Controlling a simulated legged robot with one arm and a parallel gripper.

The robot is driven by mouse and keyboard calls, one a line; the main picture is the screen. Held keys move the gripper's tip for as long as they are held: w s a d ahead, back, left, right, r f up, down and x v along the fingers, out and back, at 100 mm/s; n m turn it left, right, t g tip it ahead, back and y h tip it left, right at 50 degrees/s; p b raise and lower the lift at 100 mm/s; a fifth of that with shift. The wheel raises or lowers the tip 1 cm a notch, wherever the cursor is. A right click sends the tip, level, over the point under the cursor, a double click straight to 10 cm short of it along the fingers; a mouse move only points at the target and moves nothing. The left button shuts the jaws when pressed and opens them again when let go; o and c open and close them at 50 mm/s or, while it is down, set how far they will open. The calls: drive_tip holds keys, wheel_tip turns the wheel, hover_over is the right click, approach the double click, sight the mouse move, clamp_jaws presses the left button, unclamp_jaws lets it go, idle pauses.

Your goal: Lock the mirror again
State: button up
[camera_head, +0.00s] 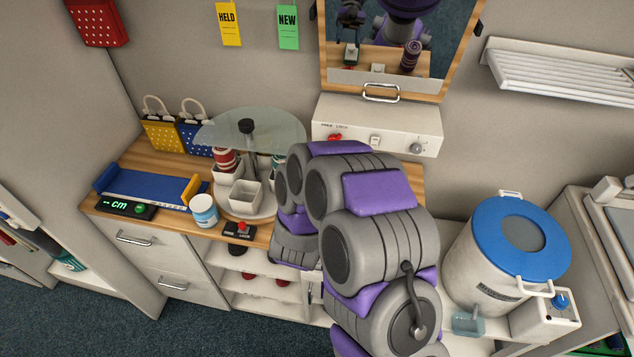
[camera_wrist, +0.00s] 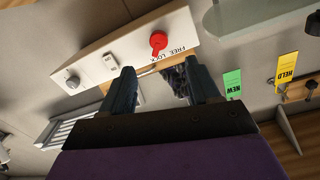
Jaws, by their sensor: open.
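The mirror (camera_head: 380,60) hangs on the back wall in a wooden frame with a metal handle (camera_head: 381,93) at its bottom edge. Under it is a white panel (camera_head: 352,112) marked FREE and LOCK, with a red lever (camera_head: 334,137). In the wrist view the panel (camera_wrist: 120,62) appears upside down, with the red lever (camera_wrist: 158,42) beyond my fingertips. I cannot tell for sure which mark the lever points to. My gripper (camera_wrist: 165,80) is open, its fingers apart and nothing gripped between them. In the head view my arm hides it.
A glass-topped stand (camera_head: 250,130) with small containers is on the wooden counter, left of my arm. A LOCK button box (camera_head: 240,230) sits at the counter's front edge. A blue-lidded bin (camera_head: 510,245) stands right. The panel also has a white switch and a grey knob (camera_head: 416,148).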

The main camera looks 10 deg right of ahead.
drive_tip(key=p, duration=0.3)
drive_tip(key=shift+s+a, duration=0.25)
drive_tip(key=shift+s, duration=0.05)
drive_tip(key=shift+p+v, duration=2.45)
drive_tip(key=shift+p, duration=0.6)
drive_tip(key=shift+f, duration=0.1)
